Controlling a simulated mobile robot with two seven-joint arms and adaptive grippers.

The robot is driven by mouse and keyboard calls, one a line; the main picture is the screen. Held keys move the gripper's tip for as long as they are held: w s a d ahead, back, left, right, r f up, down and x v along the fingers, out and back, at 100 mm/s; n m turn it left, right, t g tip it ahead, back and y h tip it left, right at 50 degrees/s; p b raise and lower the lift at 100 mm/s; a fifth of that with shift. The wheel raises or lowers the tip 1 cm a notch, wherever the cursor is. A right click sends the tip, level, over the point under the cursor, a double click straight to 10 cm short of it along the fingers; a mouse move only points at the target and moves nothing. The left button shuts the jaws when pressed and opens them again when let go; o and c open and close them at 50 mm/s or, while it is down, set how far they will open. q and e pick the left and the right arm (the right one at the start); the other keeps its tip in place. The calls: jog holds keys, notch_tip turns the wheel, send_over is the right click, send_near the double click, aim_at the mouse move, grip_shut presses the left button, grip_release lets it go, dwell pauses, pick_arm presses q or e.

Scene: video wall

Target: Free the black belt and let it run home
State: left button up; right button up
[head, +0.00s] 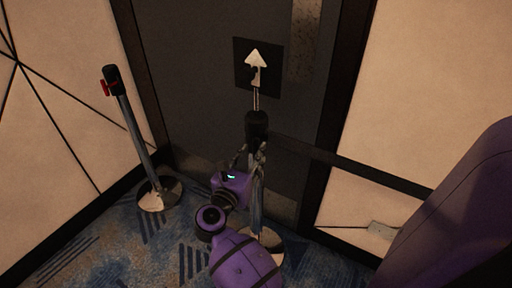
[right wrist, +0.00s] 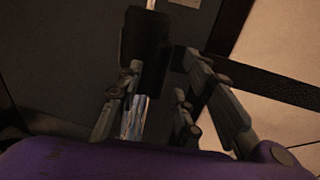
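A chrome post with a black head (head: 257,127) stands in front of the dark door, and the black belt (head: 350,166) runs from this head to the right, taut. The belt also shows in the right wrist view (right wrist: 275,86), beside the black head (right wrist: 146,48). My right gripper (head: 249,155) is just below the head, with its fingers apart on either side of the post. In the right wrist view its fingers (right wrist: 152,82) are spread, and one overlaps the belt near the head. Whether it touches the belt cannot be told. My left gripper is not in view.
A second chrome post (head: 135,135) with a black head and a red clip stands at the left, on a round base. A black sign with a white arrow (head: 257,66) rises above the near post. Pale wall panels flank the door. Patterned blue carpet (head: 105,245) is clear at lower left.

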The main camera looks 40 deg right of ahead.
aim_at(255, 150)
jog(key=shift+x, duration=1.7)
jog(key=shift+c, duration=0.2)
grip_shut()
